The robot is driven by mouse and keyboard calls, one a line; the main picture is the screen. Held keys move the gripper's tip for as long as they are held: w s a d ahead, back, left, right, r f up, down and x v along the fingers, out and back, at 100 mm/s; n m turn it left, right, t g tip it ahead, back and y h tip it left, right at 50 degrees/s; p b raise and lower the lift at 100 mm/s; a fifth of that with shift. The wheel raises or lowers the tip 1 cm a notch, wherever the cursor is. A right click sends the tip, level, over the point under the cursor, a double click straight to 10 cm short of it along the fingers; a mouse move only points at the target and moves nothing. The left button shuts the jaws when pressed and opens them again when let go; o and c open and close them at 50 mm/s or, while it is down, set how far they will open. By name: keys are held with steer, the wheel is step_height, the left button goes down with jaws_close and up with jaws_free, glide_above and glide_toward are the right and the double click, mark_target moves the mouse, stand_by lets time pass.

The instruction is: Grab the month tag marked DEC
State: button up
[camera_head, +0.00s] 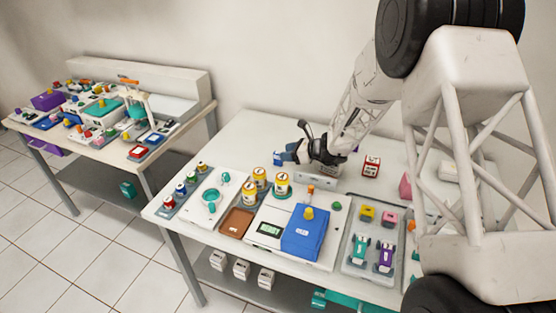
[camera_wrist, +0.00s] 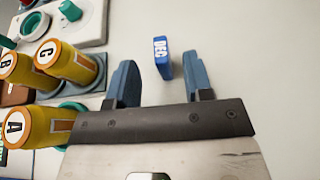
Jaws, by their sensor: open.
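The DEC month tag (camera_wrist: 162,58) is a small blue block with a white face lettered DEC. In the wrist view it stands on the white table just beyond and between my fingertips, apart from both. In the head view a small blue piece (camera_head: 278,158) shows left of my gripper and appears to be this tag. My gripper (camera_wrist: 160,80) is open, with one blue finger on each side and nothing between them. In the head view my gripper (camera_head: 292,150) is low over the back of the table, and the arm hides part of the table there.
Yellow jars lettered A (camera_wrist: 35,127), B (camera_wrist: 15,70) and C (camera_wrist: 68,65) stand to the left in the wrist view. A red-labelled block (camera_head: 371,166) stands right of my gripper. A blue box (camera_head: 304,234) is nearer the front. The table right of the tag is clear.

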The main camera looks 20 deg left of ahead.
mark_target(278, 159)
steer(key=shift+x, duration=1.4)
jaws_close()
